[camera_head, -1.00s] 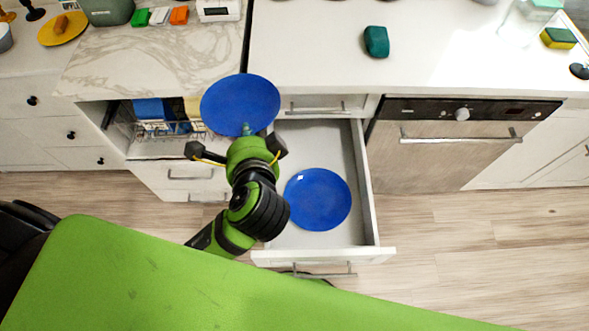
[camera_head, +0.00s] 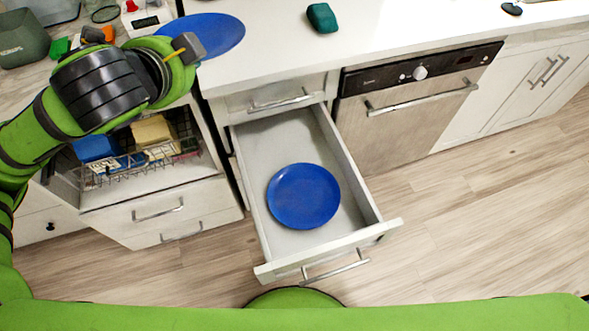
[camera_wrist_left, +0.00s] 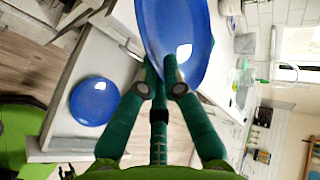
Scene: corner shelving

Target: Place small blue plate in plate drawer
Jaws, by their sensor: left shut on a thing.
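A blue plate (camera_head: 215,35) is held by my left gripper (camera_head: 188,48) at the edge of the white counter in the head view. In the left wrist view, the gripper's fingers (camera_wrist_left: 160,78) are shut on the rim of this plate (camera_wrist_left: 178,30), which is tilted and fills the top middle. The plate drawer (camera_head: 262,215) is pulled open below the counter. Another blue plate (camera_head: 304,196) lies flat inside it, and it also shows in the left wrist view (camera_wrist_left: 94,101). My right gripper is out of view.
An open rack (camera_head: 130,165) with blue and yellow things is left of the drawer. An oven (camera_head: 400,125) with a long handle is to the right. A teal object (camera_head: 322,17) stands on the counter. The drawer has bare floor around its plate.

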